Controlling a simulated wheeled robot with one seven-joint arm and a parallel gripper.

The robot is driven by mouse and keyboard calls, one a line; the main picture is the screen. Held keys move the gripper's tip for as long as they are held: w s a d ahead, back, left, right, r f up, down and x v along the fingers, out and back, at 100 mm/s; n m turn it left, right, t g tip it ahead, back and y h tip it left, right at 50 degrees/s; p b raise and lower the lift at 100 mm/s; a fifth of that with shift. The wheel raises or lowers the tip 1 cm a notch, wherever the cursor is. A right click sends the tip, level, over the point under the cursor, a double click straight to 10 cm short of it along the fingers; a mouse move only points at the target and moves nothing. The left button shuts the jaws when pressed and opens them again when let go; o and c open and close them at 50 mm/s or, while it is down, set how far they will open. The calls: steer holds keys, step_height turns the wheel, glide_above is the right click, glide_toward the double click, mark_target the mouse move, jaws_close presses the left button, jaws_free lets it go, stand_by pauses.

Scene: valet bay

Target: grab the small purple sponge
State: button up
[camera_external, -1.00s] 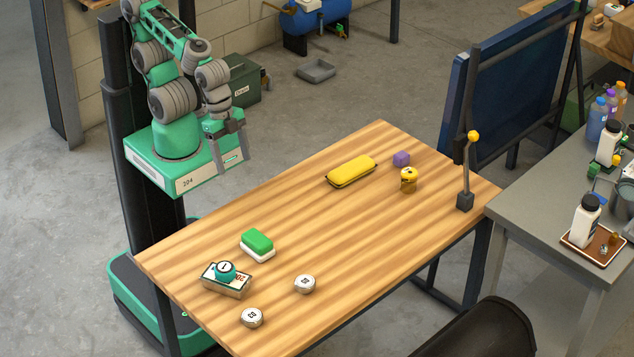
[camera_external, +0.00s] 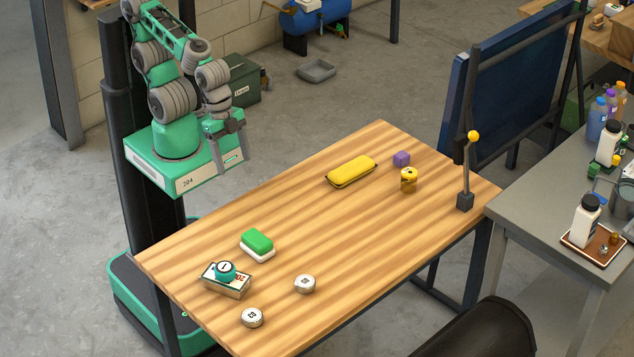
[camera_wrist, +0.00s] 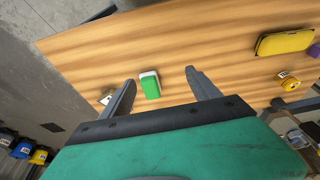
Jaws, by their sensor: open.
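The small purple sponge (camera_external: 401,159) is a little block on the wooden table (camera_external: 330,225), near its far right end. In the wrist view the purple sponge (camera_wrist: 314,51) shows at the right edge, partly cut off by the frame. My gripper (camera_external: 231,160) is raised beside the table's left long edge, far from the purple sponge. In the wrist view my gripper (camera_wrist: 158,85) has its fingers wide apart with nothing held between them.
A green and white sponge (camera_external: 257,243), a box with a teal-topped item (camera_external: 226,279) and two round tins (camera_external: 304,284) (camera_external: 252,317) stand at the near end. The table's middle is clear.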

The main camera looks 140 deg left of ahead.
steer(key=shift+c, duration=0.2)
stand_by(0.3)
steer(key=shift+c, duration=1)
